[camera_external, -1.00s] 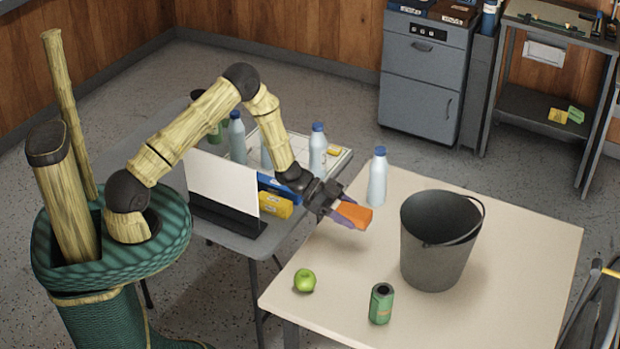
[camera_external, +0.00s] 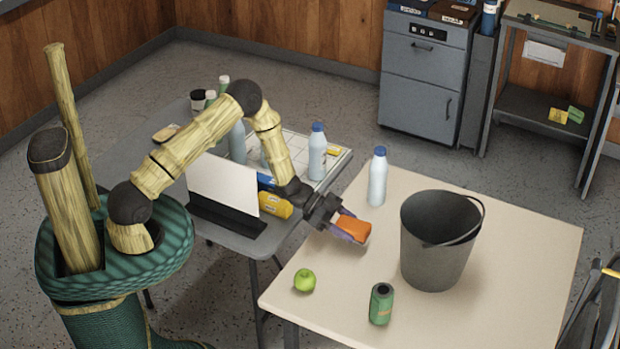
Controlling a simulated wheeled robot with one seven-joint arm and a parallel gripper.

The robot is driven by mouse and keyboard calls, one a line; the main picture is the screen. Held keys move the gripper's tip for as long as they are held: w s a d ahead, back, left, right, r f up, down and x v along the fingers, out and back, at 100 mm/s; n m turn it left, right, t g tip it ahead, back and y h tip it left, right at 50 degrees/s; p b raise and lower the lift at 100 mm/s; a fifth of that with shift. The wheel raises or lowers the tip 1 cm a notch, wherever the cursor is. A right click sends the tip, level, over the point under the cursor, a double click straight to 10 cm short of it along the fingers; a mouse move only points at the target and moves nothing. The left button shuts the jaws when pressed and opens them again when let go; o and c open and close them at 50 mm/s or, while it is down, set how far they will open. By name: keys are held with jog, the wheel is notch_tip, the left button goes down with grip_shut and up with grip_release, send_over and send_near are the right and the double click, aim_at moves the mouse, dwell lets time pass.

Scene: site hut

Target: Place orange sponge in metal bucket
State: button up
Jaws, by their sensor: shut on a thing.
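The orange sponge (camera_external: 354,228) is held in my gripper (camera_external: 343,228), whose fingers are shut on it. Sponge and gripper are above the left part of the beige table, to the left of the bucket and apart from it. The dark grey metal bucket (camera_external: 433,255) stands upright on the table, with its handle resting down over the front right of its rim. The inside bottom of the bucket is hidden from this view.
A white bottle with a blue cap (camera_external: 377,180) stands behind the sponge. A green apple (camera_external: 304,281) and a green can (camera_external: 381,304) are at the table's front. A grey table (camera_external: 240,240) with a laptop-like white panel (camera_external: 222,186), bottles and a yellow box (camera_external: 275,205) is at left.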

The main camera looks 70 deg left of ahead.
aim_at(348, 246)
jog(key=shift+f+b, duration=1.65)
jog(key=shift+f, duration=0.6)
jog(key=shift+f, duration=0.25)
jog(key=o, duration=0.9)
jog(key=shift+o, duration=0.2)
